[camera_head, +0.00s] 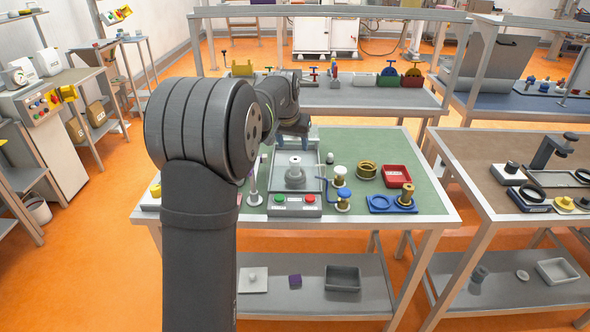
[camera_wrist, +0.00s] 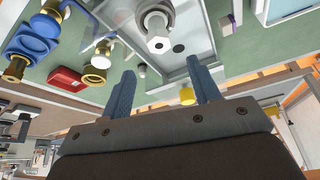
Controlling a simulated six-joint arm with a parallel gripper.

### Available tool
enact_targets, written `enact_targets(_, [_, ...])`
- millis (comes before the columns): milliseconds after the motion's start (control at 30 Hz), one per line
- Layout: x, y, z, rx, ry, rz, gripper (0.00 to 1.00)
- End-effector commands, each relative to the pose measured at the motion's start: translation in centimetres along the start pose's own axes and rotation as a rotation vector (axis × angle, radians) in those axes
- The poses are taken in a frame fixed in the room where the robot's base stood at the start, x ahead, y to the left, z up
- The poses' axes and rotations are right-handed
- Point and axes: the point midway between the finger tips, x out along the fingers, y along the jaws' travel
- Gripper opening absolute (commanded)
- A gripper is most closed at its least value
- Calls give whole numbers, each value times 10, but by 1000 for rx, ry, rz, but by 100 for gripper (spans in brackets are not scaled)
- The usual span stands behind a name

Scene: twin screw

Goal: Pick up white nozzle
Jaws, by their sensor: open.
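A white-topped brass fitting (camera_head: 340,171) stands upright on the green mat, right of the grey tray station. It also shows in the wrist view (camera_wrist: 102,60), left of my fingers. I take its white top as the white nozzle, though the label is not certain. A second brass fitting (camera_head: 344,197) with a blue handle stands just in front of it. My gripper (camera_wrist: 160,70) is open, with its two blue fingers apart and nothing between them. In the head view my gripper (camera_head: 292,142) is over the back edge of the grey tray, behind and left of the fitting.
The grey tray station (camera_head: 295,209) holds an upright metal part (camera_head: 294,174). A red bin (camera_head: 396,175), a brass ring (camera_head: 366,169) and a blue fixture (camera_head: 380,204) stand to the right. A white post (camera_head: 254,192) stands left. The mat's far right is clear.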

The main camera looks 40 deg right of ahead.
Motion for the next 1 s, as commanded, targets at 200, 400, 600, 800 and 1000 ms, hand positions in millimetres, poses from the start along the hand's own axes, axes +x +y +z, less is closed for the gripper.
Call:
enact_targets(200, [35,0,0,0,-1,0,56])
enact_targets(400, [45,0,1,0,1,0,56])
enact_targets(600, [69,0,7,0,-3,0,56])
enact_targets(800, [93,0,7,0,2,0,56])
enact_targets(1000, [93,0,7,0,3,0,56])
